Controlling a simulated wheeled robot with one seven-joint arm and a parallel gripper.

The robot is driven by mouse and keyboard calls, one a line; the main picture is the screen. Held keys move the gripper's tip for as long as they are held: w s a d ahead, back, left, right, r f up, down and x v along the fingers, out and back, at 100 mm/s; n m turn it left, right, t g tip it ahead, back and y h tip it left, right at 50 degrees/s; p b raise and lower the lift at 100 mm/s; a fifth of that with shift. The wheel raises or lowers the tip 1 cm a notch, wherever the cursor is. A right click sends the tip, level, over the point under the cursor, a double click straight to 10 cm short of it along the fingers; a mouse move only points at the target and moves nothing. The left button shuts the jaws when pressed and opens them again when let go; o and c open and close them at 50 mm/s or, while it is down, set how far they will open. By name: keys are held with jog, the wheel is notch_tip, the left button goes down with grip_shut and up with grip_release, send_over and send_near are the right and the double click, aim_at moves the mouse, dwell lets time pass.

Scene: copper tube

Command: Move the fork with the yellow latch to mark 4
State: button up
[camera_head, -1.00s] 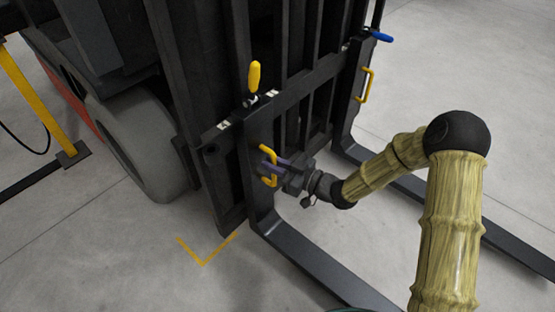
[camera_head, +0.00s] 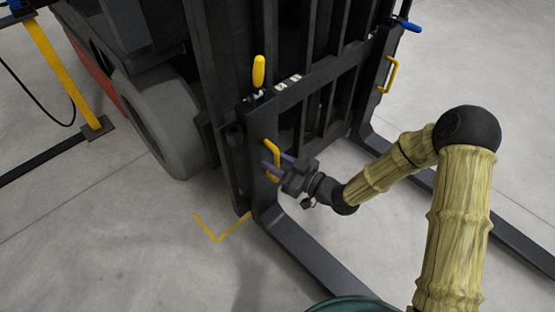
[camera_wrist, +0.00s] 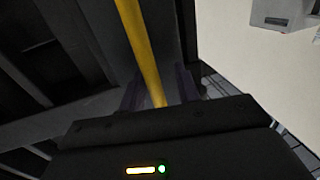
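The near fork (camera_head: 303,252) carries an upright yellow latch (camera_head: 259,72) on top and a yellow bar handle (camera_head: 267,146) on its upright face. It hangs near the left end of the black carriage (camera_head: 330,72). Small pale mark plates (camera_head: 281,85) show on the carriage's top bar just right of the latch; I cannot read their numbers. My gripper (camera_head: 279,165) is at the handle. In the wrist view, the yellow bar (camera_wrist: 141,45) runs between my two purple fingers (camera_wrist: 158,92), with a gap showing on each side.
The far fork (camera_head: 480,222) has a blue latch (camera_head: 408,25) tilted sideways and its own yellow handle (camera_head: 389,74). A grey truck wheel (camera_head: 165,125) stands left. A yellow corner line (camera_head: 217,240) marks the floor. A yellow post (camera_head: 62,75) stands upper left. The floor front left is clear.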

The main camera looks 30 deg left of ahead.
jog(key=shift+w, duration=0.1)
jog(key=shift+w, duration=0.1)
jog(key=shift+d+r, duration=0.1)
jog(key=shift+d, duration=0.2)
jog(key=s+d+p, duration=0.1)
jog(key=d+p, duration=0.5)
jog(key=d, duration=1)
jog(key=shift+s+d, duration=0.35)
jog(key=shift+s, duration=0.05)
jog(key=shift+w, duration=0.1)
